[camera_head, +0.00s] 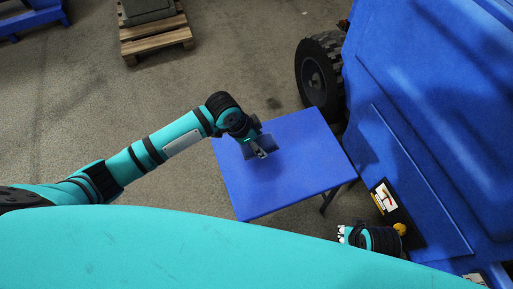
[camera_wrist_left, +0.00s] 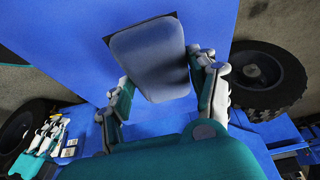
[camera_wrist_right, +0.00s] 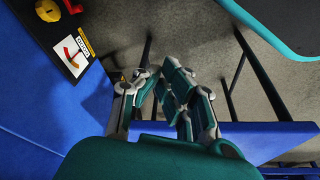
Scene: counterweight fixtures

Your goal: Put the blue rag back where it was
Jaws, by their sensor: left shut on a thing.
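The blue rag (camera_wrist_left: 150,60) shows in the left wrist view as a grey-blue, rounded pad. My left gripper (camera_head: 258,151) is shut on it, with one finger on each side. The rag is over the blue table (camera_head: 305,180); I cannot tell whether it touches the top. A thin dark patch (camera_wrist_left: 205,52) on the table shows around the rag's edges, and the rag hides most of it. My right gripper (camera_wrist_right: 157,78) is empty, low beside the table's near right corner, its fingertips close together; I cannot tell whether they meet.
A big blue machine (camera_head: 430,120) with a black wheel (camera_head: 322,75) stands to the right of the table. Its panel has a label (camera_head: 384,197) and a yellow knob (camera_head: 400,229) near my right gripper. A wooden pallet (camera_head: 157,37) lies far back. Floor left of the table is clear.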

